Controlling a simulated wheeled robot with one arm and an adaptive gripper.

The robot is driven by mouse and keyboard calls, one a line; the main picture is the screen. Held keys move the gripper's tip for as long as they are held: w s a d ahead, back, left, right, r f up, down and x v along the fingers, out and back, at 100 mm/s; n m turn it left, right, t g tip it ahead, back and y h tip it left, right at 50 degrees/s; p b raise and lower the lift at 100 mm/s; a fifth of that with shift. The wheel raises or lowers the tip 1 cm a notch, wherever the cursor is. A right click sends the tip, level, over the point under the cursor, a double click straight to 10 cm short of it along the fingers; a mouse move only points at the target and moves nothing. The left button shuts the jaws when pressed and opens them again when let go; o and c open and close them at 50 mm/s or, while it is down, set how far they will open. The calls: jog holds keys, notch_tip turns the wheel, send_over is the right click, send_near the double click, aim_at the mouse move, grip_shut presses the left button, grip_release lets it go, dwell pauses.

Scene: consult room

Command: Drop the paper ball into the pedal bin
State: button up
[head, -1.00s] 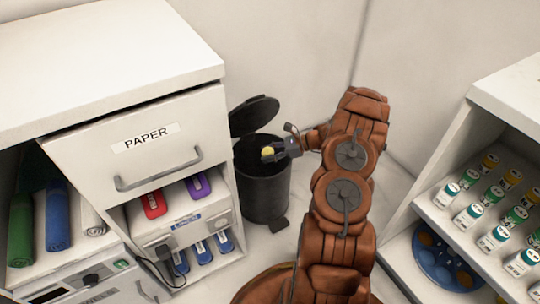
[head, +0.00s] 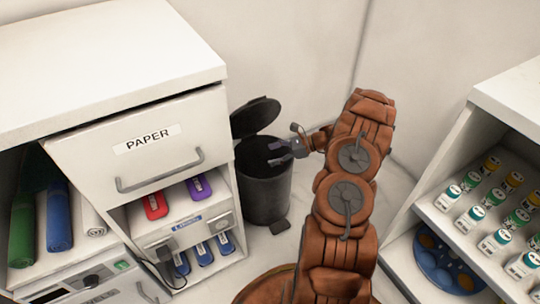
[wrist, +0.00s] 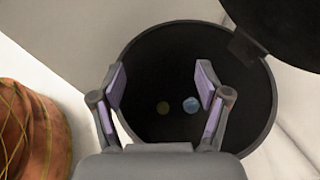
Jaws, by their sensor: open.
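The black pedal bin (head: 264,197) stands on the floor against the back wall with its lid (head: 256,116) raised. My gripper (head: 274,152) is over the bin's mouth, with its jaws apart and nothing between them. In the wrist view my gripper (wrist: 160,84) looks down into the dark bin (wrist: 262,118). The raised lid (wrist: 288,28) shows at the top right of the wrist view.
A white cabinet with a drawer (head: 150,141) labelled PAPER stands close left of the bin. A white shelf unit (head: 470,128) with several small bottles and a blue disc (head: 443,266) stands at the right. Walls close in behind the bin.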

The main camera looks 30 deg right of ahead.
jog(key=v, duration=1)
jog(key=shift+d+r, duration=0.1)
dwell(0.4)
